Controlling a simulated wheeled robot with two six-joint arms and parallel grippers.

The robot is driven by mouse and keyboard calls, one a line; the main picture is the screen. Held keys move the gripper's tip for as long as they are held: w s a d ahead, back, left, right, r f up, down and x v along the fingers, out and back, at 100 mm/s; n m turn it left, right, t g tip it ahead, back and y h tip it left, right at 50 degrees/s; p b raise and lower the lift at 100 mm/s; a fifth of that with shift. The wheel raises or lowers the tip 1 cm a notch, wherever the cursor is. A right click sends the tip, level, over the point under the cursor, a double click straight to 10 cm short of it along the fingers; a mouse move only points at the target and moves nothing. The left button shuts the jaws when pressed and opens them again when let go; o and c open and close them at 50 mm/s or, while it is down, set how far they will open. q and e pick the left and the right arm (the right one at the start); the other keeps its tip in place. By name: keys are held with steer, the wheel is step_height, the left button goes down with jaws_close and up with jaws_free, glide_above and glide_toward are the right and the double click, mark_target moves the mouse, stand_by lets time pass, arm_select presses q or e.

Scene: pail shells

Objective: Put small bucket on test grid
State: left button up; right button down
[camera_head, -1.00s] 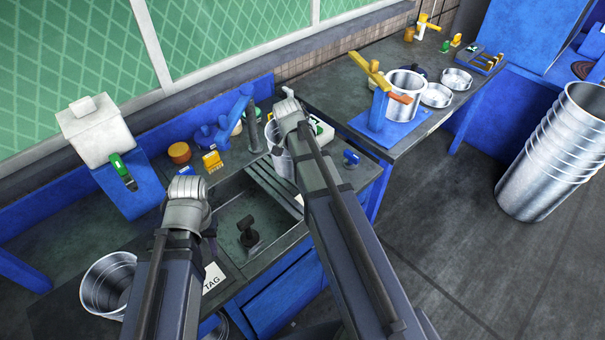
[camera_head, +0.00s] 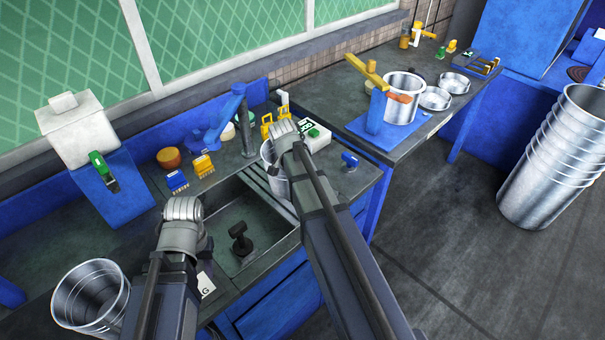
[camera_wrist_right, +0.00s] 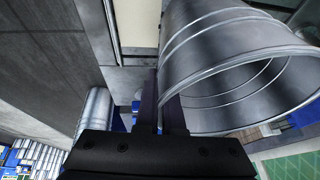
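A small metal bucket (camera_head: 270,178) is at the sink's far right side, partly hidden by my right arm. My right gripper (camera_head: 284,130) is at its rim. In the right wrist view the bucket (camera_wrist_right: 215,70) fills the right side, and the close-set fingers (camera_wrist_right: 166,112) appear shut on its wall. A slatted grid (camera_head: 283,205), likely the test grid, lies along the sink's right side beneath the bucket; contact between them cannot be told. My left gripper (camera_head: 190,214) is over the sink's left side; its fingertips are hidden.
Another metal bucket (camera_head: 91,292) stands at the lower left. Blue and yellow brushes (camera_head: 204,165) lie behind the sink (camera_head: 222,225). A dark T-shaped handle (camera_head: 240,238) stands inside it. A tall stack of pails (camera_head: 550,150) stands on the floor at right.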

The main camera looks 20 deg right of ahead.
steer(key=shift+r, duration=0.1)
steer(key=c, duration=1.5)
jaws_free()
steer(key=shift+f, duration=0.2)
steer(key=o, duration=0.5)
steer(key=shift+c, duration=0.2)
steer(key=shift+r, duration=0.1)
